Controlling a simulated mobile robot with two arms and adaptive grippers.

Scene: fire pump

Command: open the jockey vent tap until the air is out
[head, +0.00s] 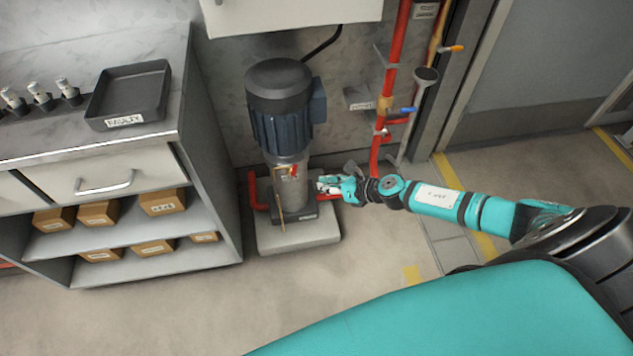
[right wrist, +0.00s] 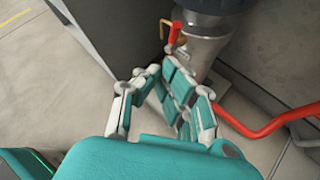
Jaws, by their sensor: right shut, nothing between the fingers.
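The jockey pump (head: 284,115) stands upright on a pale plinth, with a dark blue motor on a metallic lower body. The vent tap (head: 292,171) is a small red handle on that body; a thin brass-coloured tube (head: 281,207) runs down below it. In the right wrist view the red handle (right wrist: 175,33) sticks up just beyond my fingertips, beside the metal pump body (right wrist: 203,50). My right gripper (head: 324,184) is shut and empty, to the right of the tap and apart from it; its teal fingers (right wrist: 157,72) also show in the wrist view. I cannot tell whether air comes out.
A cabinet with a worktop (head: 75,138), black tray (head: 130,92) and boxes on its shelves stands left of the pump. Red pipes (head: 390,75) with a blue-handled valve (head: 407,110) run up the wall at right. Open floor (head: 215,300) lies in front.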

